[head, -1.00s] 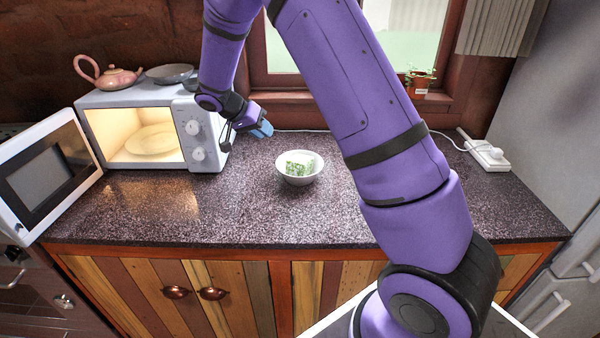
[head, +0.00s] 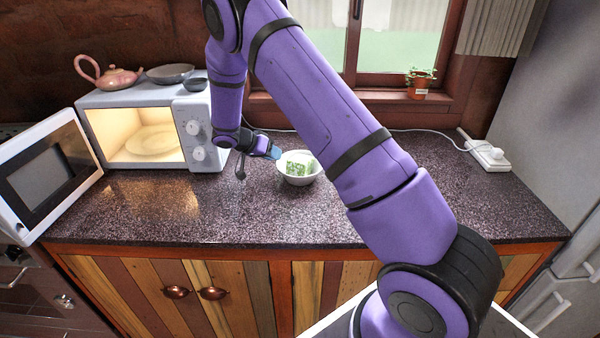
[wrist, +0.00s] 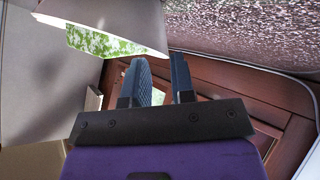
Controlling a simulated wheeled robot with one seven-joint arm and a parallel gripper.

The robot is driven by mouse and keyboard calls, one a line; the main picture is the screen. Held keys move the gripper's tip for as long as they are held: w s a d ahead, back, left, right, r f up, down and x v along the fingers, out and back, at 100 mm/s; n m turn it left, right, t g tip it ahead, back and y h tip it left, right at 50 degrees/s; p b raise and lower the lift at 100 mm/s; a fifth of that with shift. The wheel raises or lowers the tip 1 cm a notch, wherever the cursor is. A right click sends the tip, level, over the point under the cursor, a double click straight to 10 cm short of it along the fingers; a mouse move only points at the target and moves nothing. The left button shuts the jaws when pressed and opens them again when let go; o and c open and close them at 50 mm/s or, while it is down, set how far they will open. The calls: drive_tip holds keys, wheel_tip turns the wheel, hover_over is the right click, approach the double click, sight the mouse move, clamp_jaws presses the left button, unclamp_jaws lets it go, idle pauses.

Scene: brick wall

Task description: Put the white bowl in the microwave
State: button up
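The white bowl (head: 300,181) stands upright on the speckled counter and holds a green-and-white patterned block (head: 298,165). The microwave (head: 184,95) stands to its left with its door wide open, its inside lit and a round plate (head: 152,140) in it. My gripper (head: 275,152) is at the bowl's upper left rim in the head view, with its blue fingertips close to it. In the wrist view, my gripper (wrist: 160,68) is open with an empty gap between the fingers. The bowl (wrist: 120,10) is at the top there, its rim just beyond the fingertips; contact cannot be told.
The microwave door (head: 45,175) swings out to the left. A pink teapot (head: 108,76), a grey bowl (head: 170,73) and a small dark cup (head: 195,84) sit on the microwave. A power strip (head: 488,155) lies at the right. The counter front (head: 215,215) is clear.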

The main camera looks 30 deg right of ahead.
sight(283, 157)
drive_tip(key=x, duration=0.4)
drive_tip(key=shift+w+d+f, duration=0.15)
drive_tip(key=shift+d, duration=0.25)
clamp_jaws()
